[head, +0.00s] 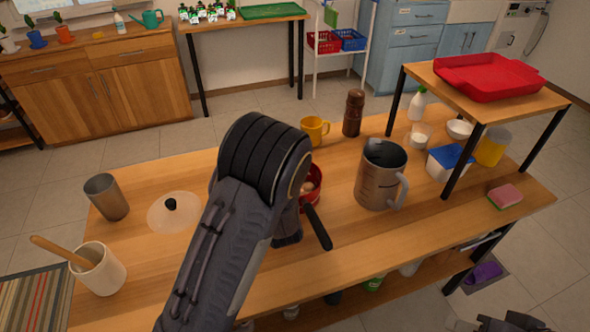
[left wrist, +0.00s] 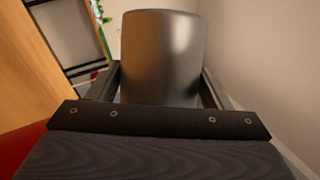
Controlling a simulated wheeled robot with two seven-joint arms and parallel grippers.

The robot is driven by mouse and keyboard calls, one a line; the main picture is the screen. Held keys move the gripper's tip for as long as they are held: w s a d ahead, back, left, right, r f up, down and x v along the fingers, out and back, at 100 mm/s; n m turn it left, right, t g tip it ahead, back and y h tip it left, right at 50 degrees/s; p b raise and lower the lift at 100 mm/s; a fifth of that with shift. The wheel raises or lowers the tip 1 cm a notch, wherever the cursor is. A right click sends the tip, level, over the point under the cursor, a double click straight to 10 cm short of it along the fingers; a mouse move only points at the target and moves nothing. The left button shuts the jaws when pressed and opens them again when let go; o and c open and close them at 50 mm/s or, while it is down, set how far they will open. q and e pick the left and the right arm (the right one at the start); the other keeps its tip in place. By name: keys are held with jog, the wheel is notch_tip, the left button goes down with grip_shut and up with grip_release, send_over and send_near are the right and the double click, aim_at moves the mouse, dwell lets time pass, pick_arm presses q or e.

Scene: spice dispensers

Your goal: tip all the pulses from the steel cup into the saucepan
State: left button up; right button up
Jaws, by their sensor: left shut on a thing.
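My left gripper (left wrist: 160,84) is shut on a steel cup (left wrist: 160,50), a plain grey metal vessel between its two fingers. The wrist view is rolled, with the tabletop upright at left, so the cup appears tipped well over. The cup's mouth and contents are hidden. In the head view my left arm covers the gripper and held cup. The red saucepan (head: 316,194) with a black handle shows partly behind the arm; something brownish is inside, too small to identify. Red also shows at the wrist view's lower left. My right gripper (head: 510,322) is partly visible at the bottom right edge.
A metal tumbler (head: 106,198), a glass lid (head: 172,212) and a utensil crock (head: 98,270) stand left. A large metal jug (head: 378,178) stands right of the saucepan, with a yellow mug (head: 314,130) and pepper mill (head: 353,112) behind. A raised shelf (head: 440,84) is at right.

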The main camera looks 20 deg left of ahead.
pick_arm(q)
jog(key=shift+w+d+r+m+t+h+p, duration=0.1)
jog(key=shift+d+r+m+t+h+p, duration=0.25)
jog(key=shift+m, duration=0.4)
jog(key=shift+w+d+r+m+t+h+p, duration=0.1)
jog(key=shift+d+r+m+t+h+p, duration=0.25)
jog(key=shift+m, duration=0.35)
jog(key=shift+w+d+r+m+t+h+p, duration=0.1)
jog(key=shift+d+m+t+h+p, duration=0.1)
jog(key=shift+m+p, duration=0.4)
dwell(0.4)
